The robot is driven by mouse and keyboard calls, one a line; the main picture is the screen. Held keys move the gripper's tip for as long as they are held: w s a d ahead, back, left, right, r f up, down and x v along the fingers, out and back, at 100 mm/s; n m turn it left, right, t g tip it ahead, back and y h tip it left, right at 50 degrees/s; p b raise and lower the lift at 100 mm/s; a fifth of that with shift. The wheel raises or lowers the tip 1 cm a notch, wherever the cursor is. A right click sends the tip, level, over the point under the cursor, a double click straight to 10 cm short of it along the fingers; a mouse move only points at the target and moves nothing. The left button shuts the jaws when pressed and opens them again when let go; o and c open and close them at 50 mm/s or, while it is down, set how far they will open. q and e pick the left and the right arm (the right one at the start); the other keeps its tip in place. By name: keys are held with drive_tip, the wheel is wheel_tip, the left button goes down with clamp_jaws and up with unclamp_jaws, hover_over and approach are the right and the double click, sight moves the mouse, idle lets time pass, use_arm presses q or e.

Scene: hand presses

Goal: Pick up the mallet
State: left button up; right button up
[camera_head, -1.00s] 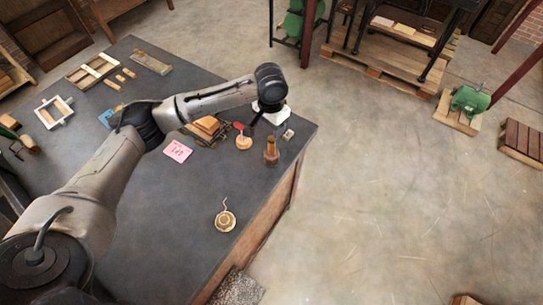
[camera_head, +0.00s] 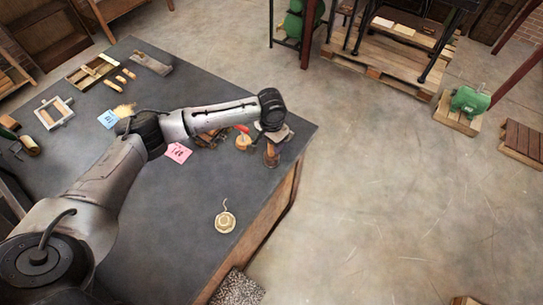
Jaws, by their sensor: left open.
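My left gripper (camera_head: 277,133) is over the far right corner of the dark workbench (camera_head: 165,230). It points down, and my black wrist hides most of it; its jaws are open. Just below it stands a small brown wooden piece (camera_head: 271,157), upright, which may be the mallet; its upper part is partly covered. I cannot tell whether the jaws are around it or touching it. Left of it is a round wooden piece with a red part (camera_head: 243,142). My right gripper is not in view.
A pink note (camera_head: 178,153) and a blue note (camera_head: 107,120) lie on the bench. A small round brass-coloured object (camera_head: 225,222) lies near the right edge. Wooden frames and blocks (camera_head: 54,112) lie at the left.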

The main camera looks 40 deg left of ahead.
use_arm(q)
drive_tip(key=c, duration=1)
clamp_jaws()
drive_tip(key=shift+r, duration=0.2)
